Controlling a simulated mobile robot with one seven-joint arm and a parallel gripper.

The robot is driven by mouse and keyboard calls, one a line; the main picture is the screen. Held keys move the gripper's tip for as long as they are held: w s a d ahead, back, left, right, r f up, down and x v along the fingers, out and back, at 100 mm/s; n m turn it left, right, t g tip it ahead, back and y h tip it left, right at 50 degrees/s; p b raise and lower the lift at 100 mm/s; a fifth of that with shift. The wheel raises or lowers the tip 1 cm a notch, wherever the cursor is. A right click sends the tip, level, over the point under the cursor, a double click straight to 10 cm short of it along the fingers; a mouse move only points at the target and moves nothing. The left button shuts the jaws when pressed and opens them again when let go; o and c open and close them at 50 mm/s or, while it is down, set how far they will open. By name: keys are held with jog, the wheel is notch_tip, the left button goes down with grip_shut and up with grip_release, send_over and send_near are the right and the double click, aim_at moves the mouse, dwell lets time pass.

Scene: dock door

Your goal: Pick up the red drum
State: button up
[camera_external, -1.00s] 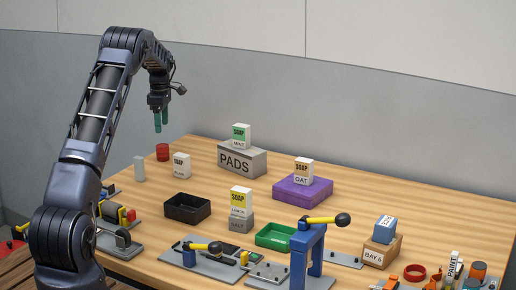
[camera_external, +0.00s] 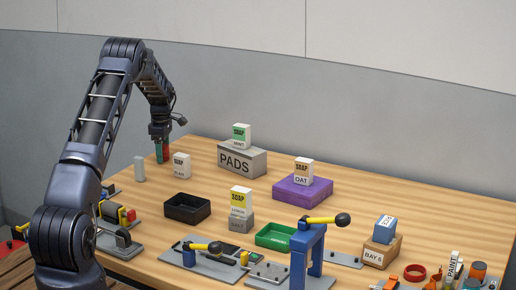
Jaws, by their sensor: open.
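The red drum (camera_external: 166,154) is a small red cylinder at the far left of the wooden table. It shows only in part, because my gripper (camera_external: 162,158) is in front of it and around it.
A black tray (camera_external: 187,207) and the PADS box (camera_external: 242,160) are farther right. The tabletop behind the drum is narrow.

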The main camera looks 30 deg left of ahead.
jog(key=shift+c, duration=0.5)
jog(key=c, duration=1)
